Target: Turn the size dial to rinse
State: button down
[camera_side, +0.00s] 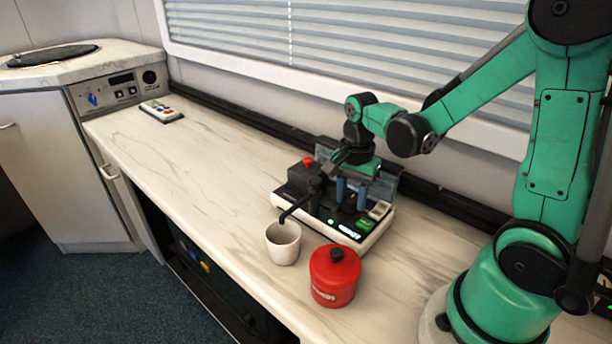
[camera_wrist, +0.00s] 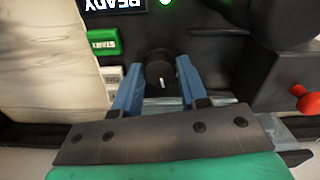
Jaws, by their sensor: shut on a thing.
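The size dial (camera_wrist: 159,75) is a black round knob with a white pointer line, seen in the wrist view on the machine's dark panel. The pointer lies toward the bottom of that view. My gripper (camera_wrist: 160,88) has blue fingers on both sides of the dial and is shut on it. In the side view my gripper (camera_side: 350,190) reaches down onto the machine (camera_side: 341,232). The dial is hidden there. A green START button (camera_wrist: 104,41) and a READY display (camera_wrist: 113,5) sit beside the dial. A light grey button (camera_wrist: 113,76) is partly hidden by a finger.
A white cup (camera_side: 283,245) stands under the machine's spout. A red lidded canister (camera_side: 335,277) stands on the counter at the machine's front right. A red knob (camera_side: 308,161) tops the machine's dark block.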

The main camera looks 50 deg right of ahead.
aim_at(351, 198)
jog(key=n, duration=0.3)
jog(key=shift+n, duration=2.1)
jog(key=c, duration=0.7)
grip_release()
jog(key=shift+c, duration=0.2)
jog(key=shift+r, duration=2.8)
